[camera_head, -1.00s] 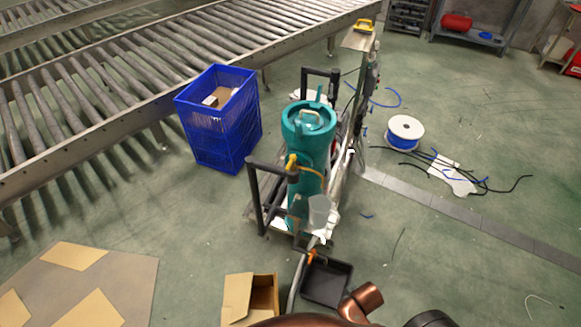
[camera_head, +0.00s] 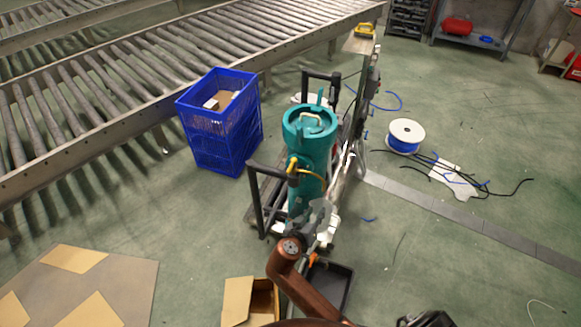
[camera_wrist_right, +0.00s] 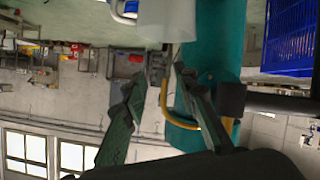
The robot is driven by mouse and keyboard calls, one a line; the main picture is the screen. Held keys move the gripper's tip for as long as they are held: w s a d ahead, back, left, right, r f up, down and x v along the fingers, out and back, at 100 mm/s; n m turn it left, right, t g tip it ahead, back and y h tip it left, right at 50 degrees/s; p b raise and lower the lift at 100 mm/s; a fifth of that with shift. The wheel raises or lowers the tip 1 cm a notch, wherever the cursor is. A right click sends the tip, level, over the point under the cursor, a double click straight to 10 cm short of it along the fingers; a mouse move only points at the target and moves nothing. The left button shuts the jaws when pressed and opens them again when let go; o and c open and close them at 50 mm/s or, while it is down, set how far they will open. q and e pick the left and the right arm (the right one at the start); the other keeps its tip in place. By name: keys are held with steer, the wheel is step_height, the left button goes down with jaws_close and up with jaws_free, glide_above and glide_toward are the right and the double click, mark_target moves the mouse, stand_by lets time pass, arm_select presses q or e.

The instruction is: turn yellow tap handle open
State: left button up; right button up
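The teal tank (camera_head: 312,150) stands on a cart in the middle of the head view. The yellow tap handle (camera_head: 292,163) is on its left side, beside a black fitting; a thin yellow curved line runs from there across the tank. In the right wrist view a yellow curved piece (camera_wrist_right: 165,98) shows behind my fingers, against the teal tank (camera_wrist_right: 215,45). My right gripper (camera_wrist_right: 159,72) is open, its two green-grey fingers apart with nothing visibly held. In the head view it appears as a grey shape (camera_head: 318,212) below and right of the handle. My left gripper is not in view.
The cart has a black upright frame (camera_head: 257,200) left of the tank. A blue crate (camera_head: 222,125) stands to its left, before a roller conveyor. A cardboard box (camera_head: 237,298) and black tray (camera_head: 335,280) lie in front. A cable reel (camera_head: 405,130) is at right.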

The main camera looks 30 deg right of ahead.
mark_target(293, 163)
steer(key=w+a+r+m+t+h, duration=0.1)
steer(key=w+a+r+t+h, duration=0.25)
steer(key=w+a+r, duration=0.6)
steer(key=shift+t+y, duration=0.35)
steer(key=x, duration=0.3)
steer(key=r+x, duration=0.1)
steer(key=x, duration=0.2)
steer(key=r+x, duration=0.1)
steer(key=x, duration=0.2)
steer(key=shift+s+d+r, duration=0.1)
steer(key=shift+s+d, duration=0.05)
steer(key=shift+d, duration=0.1)
steer(key=shift+c, duration=0.7)
jaws_close()
